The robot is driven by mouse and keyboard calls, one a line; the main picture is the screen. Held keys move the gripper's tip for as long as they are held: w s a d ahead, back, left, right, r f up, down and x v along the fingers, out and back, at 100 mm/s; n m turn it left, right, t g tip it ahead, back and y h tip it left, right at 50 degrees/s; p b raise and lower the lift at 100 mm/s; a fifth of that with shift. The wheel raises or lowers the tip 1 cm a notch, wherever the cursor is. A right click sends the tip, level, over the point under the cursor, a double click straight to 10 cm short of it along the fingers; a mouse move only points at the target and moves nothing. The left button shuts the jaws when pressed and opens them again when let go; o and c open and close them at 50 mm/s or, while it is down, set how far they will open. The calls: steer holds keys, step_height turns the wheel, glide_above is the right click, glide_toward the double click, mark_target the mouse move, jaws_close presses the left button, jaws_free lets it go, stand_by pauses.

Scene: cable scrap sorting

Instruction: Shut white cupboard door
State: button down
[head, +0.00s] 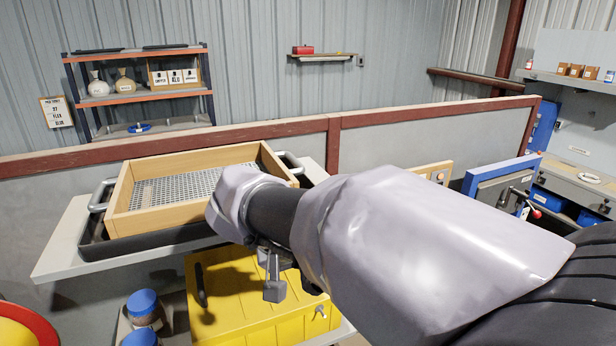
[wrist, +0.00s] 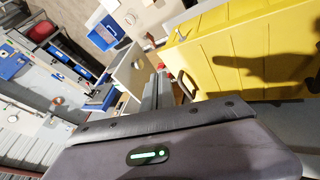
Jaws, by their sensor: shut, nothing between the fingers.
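My gripper (head: 273,284) is shut and empty, pointing down in front of the yellow cabinet in the head view. In the wrist view its narrow grey fingers (wrist: 158,92) are together near the yellow cabinet's edge. A pale panel with wooden edges (wrist: 133,72) stands beside the fingers in the wrist view, apparently an open door. A similar cream-edged panel (head: 432,176) shows behind my arm in the head view, mostly hidden. I cannot tell for sure that it is the white cupboard door. No contact with it is visible.
A yellow cabinet (head: 225,300) stands under a shelf with a wooden sieve tray (head: 190,224). Blue-lidded jars (head: 143,303) are at its left. A blue-edged panel with a red-knobbed lever (head: 495,187) stands at right. A low partition (head: 400,139) runs behind.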

steer(key=w+d+f, duration=0.4)
steer(key=d+f, duration=0.4)
steer(key=shift+w, duration=0.4)
steer(key=shift+s+d+r, duration=0.1)
steer(key=shift+d, duration=0.05)
